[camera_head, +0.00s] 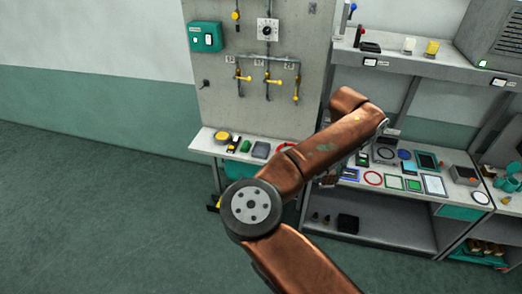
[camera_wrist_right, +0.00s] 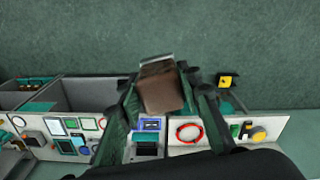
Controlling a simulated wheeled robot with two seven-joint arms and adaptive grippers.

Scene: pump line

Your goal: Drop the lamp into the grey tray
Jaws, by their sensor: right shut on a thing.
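My right gripper (camera_wrist_right: 162,92) is shut on a brown, box-shaped thing (camera_wrist_right: 160,95) with a pale grey edge, held between its two dark green fingers in the right wrist view. I cannot tell for sure whether this is the lamp. In the head view the right gripper (camera_head: 328,178) is small and mostly hidden behind my copper-coloured arm, near the front edge of the right bench. My left gripper is not in view.
The left bench holds a yellow round thing (camera_head: 222,137) and small parts. A pipe panel (camera_head: 262,85) stands behind. A high shelf (camera_head: 410,64) carries a yellow cylinder (camera_head: 432,48). Floor at left is clear.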

